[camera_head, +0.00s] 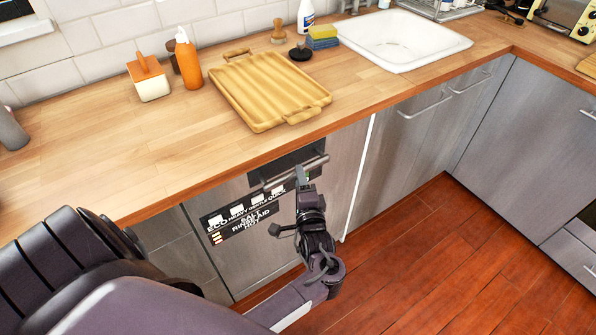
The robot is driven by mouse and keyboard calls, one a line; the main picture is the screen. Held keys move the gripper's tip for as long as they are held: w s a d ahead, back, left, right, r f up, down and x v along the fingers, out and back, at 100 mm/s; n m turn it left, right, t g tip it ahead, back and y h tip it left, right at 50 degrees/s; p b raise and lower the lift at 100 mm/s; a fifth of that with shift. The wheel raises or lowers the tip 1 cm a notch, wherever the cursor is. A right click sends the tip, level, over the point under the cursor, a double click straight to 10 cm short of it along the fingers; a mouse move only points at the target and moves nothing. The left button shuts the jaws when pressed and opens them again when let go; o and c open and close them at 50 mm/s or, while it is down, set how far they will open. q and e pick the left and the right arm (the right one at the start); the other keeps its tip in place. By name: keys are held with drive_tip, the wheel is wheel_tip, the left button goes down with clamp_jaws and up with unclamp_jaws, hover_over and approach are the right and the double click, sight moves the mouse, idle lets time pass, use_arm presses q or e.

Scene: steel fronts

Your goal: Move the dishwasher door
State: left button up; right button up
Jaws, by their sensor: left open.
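The dishwasher door (257,255) is a steel front under the counter, with a black label panel (243,217) reading words such as ECO, HEAVY and RINSE AID. It looks upright and shut. A bar handle (279,180) runs across its top, in front of a dark recess. My left gripper (301,177) is at the right part of the handle, with its jaws open. I cannot tell whether the fingers touch the bar. My left wrist hides part of the door's right side. My right gripper is not in view.
The wooden counter (110,170) above holds a ribbed wooden tray (270,90), an orange bottle (188,62), a caddy (149,78) and a white sink (400,40). Steel cabinets (420,125) stand to the right. The wooden floor (440,260) in front is clear.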

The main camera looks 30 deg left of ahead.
use_arm(q)
drive_tip(key=shift+x, duration=1.7)
drive_tip(key=shift+c, duration=0.3)
clamp_jaws()
